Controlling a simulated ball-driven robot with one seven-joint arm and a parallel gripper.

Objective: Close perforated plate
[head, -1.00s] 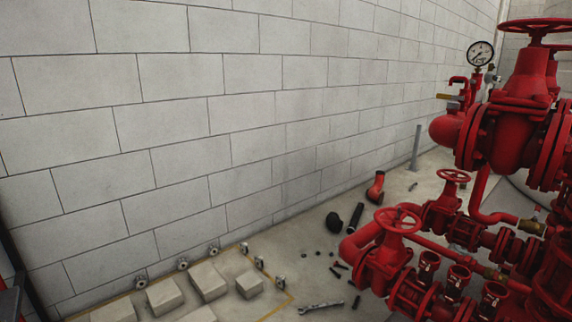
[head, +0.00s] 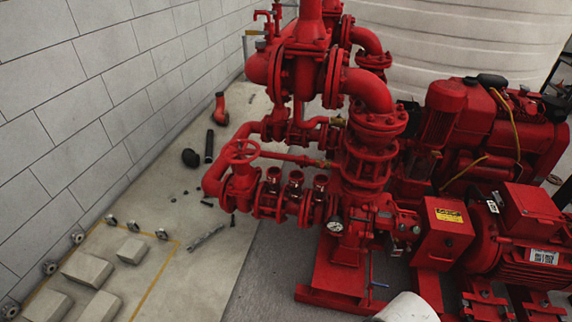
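I cannot make out a perforated plate in the head view. The red pumpset (head: 366,150) fills the middle and right, with several pipes, flanges and valves. A red box with a yellow warning label (head: 449,215) sits on it, right of the centre. A red motor (head: 530,240) with a white label stands at the far right. My gripper is not in view.
A red handwheel valve (head: 241,152) and a pressure gauge (head: 335,226) are on the pumpset. Loose pipe parts and a wrench (head: 206,236) lie on the floor at left. Pale blocks (head: 87,268) stand beside a block wall (head: 75,110). A large white tank (head: 460,45) stands behind.

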